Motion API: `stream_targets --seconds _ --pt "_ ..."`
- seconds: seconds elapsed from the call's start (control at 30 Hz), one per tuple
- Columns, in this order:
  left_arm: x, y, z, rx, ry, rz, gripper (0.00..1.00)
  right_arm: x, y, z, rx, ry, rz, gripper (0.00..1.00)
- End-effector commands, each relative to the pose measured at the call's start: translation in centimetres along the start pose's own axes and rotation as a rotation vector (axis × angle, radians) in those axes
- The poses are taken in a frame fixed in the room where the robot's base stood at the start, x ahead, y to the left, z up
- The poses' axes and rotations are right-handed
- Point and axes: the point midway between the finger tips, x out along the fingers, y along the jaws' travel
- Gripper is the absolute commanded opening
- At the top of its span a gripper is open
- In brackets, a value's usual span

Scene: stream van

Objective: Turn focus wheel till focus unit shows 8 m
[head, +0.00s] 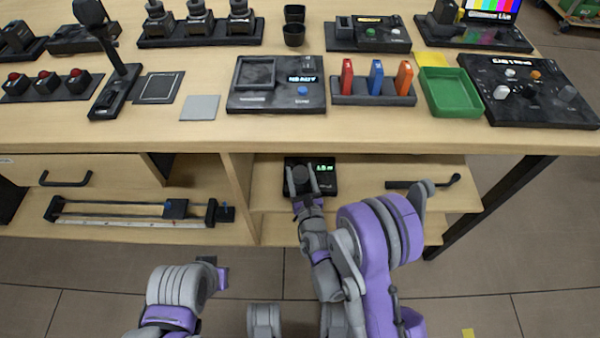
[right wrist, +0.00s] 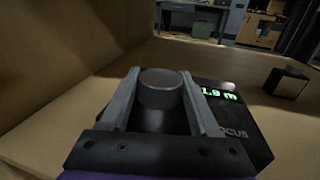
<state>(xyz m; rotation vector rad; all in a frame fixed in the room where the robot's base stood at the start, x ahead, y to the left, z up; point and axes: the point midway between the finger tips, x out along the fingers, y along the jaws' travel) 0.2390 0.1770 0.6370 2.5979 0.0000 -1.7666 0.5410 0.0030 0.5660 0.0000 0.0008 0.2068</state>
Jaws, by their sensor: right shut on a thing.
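The focus unit (head: 326,189) is a small black box on the shelf under the table top, with a green lit display and a round dark grey focus wheel (right wrist: 161,88). In the head view the wheel (head: 300,174) is at the unit's left side. My right gripper (head: 301,188) is shut on the wheel, with one finger on each side of it in the right wrist view (right wrist: 160,100). The display (right wrist: 219,94) seems to read 1.8 m, but a finger partly covers its left end. Of my left arm, only folded parts show at the lower left; its fingers cannot be made out.
The table top (head: 300,130) overhangs the shelf. A black handle (head: 424,183) is to the right of the unit. A wooden divider (head: 240,195) stands to its left, with a slider rail (head: 130,210) beyond. A dark block (right wrist: 286,82) is behind the unit.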

Motion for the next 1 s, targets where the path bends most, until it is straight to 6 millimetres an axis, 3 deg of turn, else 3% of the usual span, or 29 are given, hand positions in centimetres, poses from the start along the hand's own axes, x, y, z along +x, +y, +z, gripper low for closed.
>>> stream_targets --seconds 0.47,0.8,1.0 --pt "-1.6 0.0 -0.3 0.0 -0.001 0.0 0.0 0.0 0.1 0.2 0.002 -0.001 -0.063 0.07" --pt "-4.2 0.0 -0.9 0.0 0.005 0.0 0.0 0.0 0.1 0.3 0.001 -0.002 -0.201 0.07" --pt "-4.6 0.0 -0.9 0.0 0.006 0.0 0.0 0.1 0.2 0.1 0.001 0.0 -0.317 0.07"
